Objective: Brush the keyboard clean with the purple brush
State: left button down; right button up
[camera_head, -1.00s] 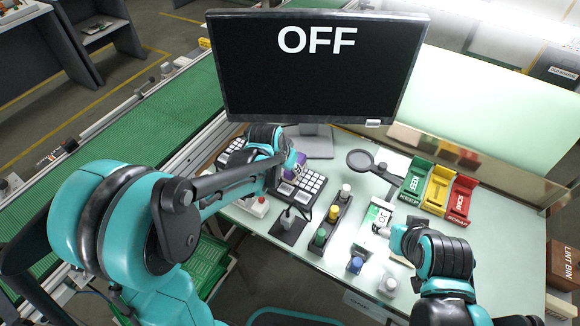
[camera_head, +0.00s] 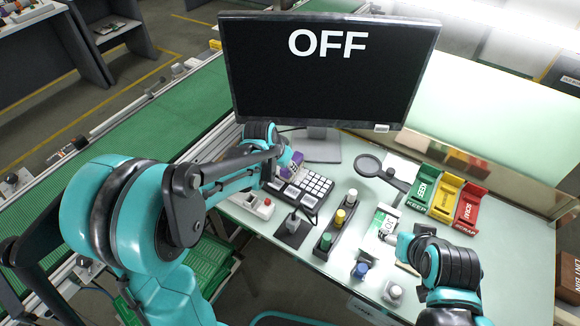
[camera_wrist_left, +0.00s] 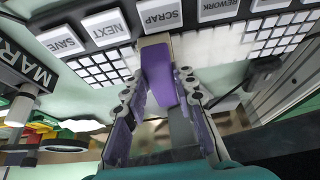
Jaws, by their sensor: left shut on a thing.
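The keyboard (camera_head: 312,184) lies on the table in front of the monitor stand, with small white keys and a row of large labelled keys; my left arm covers its left part. In the left wrist view the keyboard (camera_wrist_left: 110,70) runs across the top, with SAVE, NEXT, SCRAP and REWORK keys. The purple brush (camera_wrist_left: 187,83) is between the fingers of my left gripper (camera_wrist_left: 162,115), its pale end against or just over the keys; contact is unclear. The brush also shows in the head view (camera_head: 290,160). My right gripper (camera_head: 400,244) is over the table's right front; its fingers are unclear.
The monitor (camera_head: 325,70) reading OFF stands behind the keyboard. A holder with coloured bottles (camera_head: 334,222), a magnifier (camera_head: 368,165), and the green (camera_head: 423,187), yellow (camera_head: 446,198) and red (camera_head: 468,208) bins are to the right.

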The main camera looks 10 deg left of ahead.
pick_arm(q)
jog(key=shift+w+a, duration=0.6)
jog(key=shift+a, duration=0.95)
jog(key=shift+w+a, duration=0.55)
jog(key=shift+a, duration=1.05)
jog(key=shift+w+a, duration=0.6)
jog(key=shift+a, duration=0.95)
jog(key=shift+a, duration=0.1)
jog(key=shift+w+a, duration=0.3)
jog(key=shift+a, duration=0.45)
jog(key=shift+w+a, duration=0.25)
jog(key=shift+a, duration=0.45)
jog(key=shift+s+d+f, duration=0.1)
jog(key=shift+s+d, duration=0.25)
jog(key=shift+d, duration=0.5)
jog(key=shift+s+d+r, duration=0.1)
jog(key=shift+s+d, duration=0.25)
jog(key=shift+d, duration=0.55)
jog(key=shift+s+d+f, duration=0.1)
jog(key=shift+s+d, duration=0.25)
jog(key=shift+d, duration=0.5)
jog(key=shift+s+d, duration=0.25)
jog(key=shift+d, duration=0.55)
jog(key=shift+d, duration=0.1)
